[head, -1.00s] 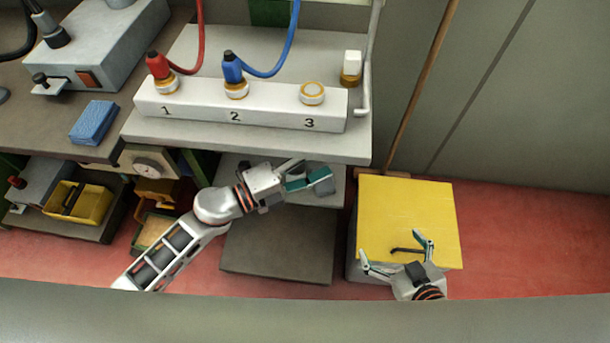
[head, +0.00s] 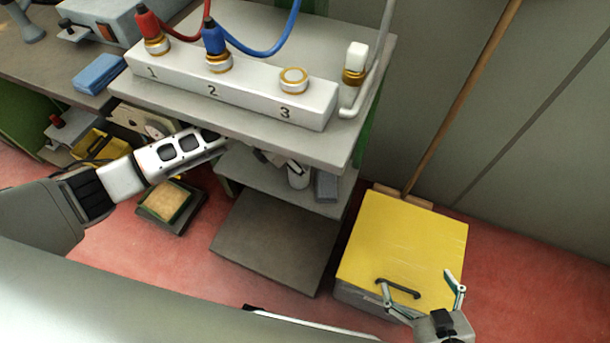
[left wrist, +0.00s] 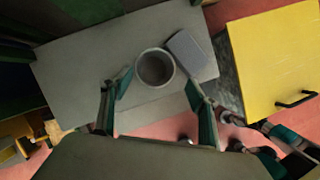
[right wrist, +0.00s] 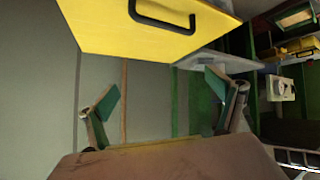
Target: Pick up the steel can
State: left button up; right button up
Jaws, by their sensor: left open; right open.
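The steel can (head: 298,178) stands on the middle shelf, under the bench top, beside a grey block (head: 326,186). In the left wrist view the can (left wrist: 155,68) shows its round open top, ahead of and between the spread fingers of my left gripper (left wrist: 158,84). That gripper is open and empty; in the head view it is mostly hidden beneath the bench top. The exact gap between fingers and can is unclear. My right gripper (head: 420,284) is open and empty near the front edge of the yellow-lidded box (head: 405,240).
The bench top (head: 365,115) with the numbered white block (head: 240,90) overhangs the shelf. A lower grey shelf (head: 275,245) lies below. The yellow lid has a black handle (head: 398,288). A wooden pole (head: 465,95) leans behind the box.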

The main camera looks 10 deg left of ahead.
pick_arm(q)
jog(key=b+x, duration=0.1)
jog(key=x, duration=0.1)
jog(key=b+x, duration=0.1)
jog(key=x, duration=0.2)
jog(key=a+b+x, duration=0.1)
jog(key=x, duration=0.2)
jog(key=shift+s+a+f, duration=0.1)
jog(key=shift+s+f, duration=0.05)
jog(key=shift+f, duration=0.1)
jog(key=shift+r, duration=0.3)
jog(key=shift+c, duration=0.2)
jog(key=c, duration=1.2)
jog(key=shift+c, duration=0.2)
